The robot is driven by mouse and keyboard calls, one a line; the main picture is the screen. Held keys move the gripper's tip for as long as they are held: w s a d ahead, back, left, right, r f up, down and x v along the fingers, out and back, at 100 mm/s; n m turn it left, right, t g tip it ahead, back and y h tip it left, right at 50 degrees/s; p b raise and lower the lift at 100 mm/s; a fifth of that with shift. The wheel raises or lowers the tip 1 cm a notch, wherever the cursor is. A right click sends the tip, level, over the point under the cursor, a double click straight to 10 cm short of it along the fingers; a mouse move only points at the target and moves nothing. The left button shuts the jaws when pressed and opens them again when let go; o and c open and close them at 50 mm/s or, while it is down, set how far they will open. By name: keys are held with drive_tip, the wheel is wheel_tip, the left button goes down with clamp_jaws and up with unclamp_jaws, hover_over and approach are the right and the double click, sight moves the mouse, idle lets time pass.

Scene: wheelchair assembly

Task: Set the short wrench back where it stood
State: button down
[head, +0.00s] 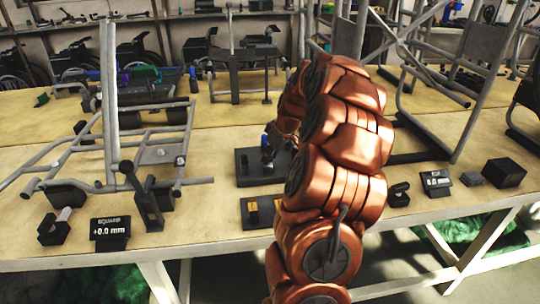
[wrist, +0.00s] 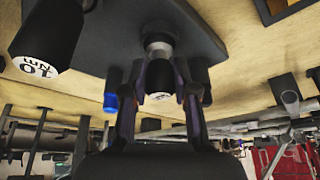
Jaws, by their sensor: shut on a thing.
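In the wrist view, my gripper (wrist: 159,82) is shut on a short upright tool with a dark body and a silver collar, which I take as the short wrench (wrist: 159,47). The wrench is at the dark base plate (wrist: 200,28); whether it is fully seated cannot be told. In the head view, the base plate (head: 250,180) lies on the table, left of my arm. My arm hides most of the gripper and the wrench there.
A black cylinder marked 10 NM (wrist: 45,35) stands close beside the gripper, and a blue-tipped tool (wrist: 111,100) is near the left finger. A grey tubular frame (head: 150,140) is left on the table. A +0.0 mm display (head: 110,230) stands at the front edge.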

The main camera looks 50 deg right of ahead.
drive_tip(key=shift+f, duration=0.35)
drive_tip(key=c, duration=0.8)
unclamp_jaws()
drive_tip(key=v, duration=1.2)
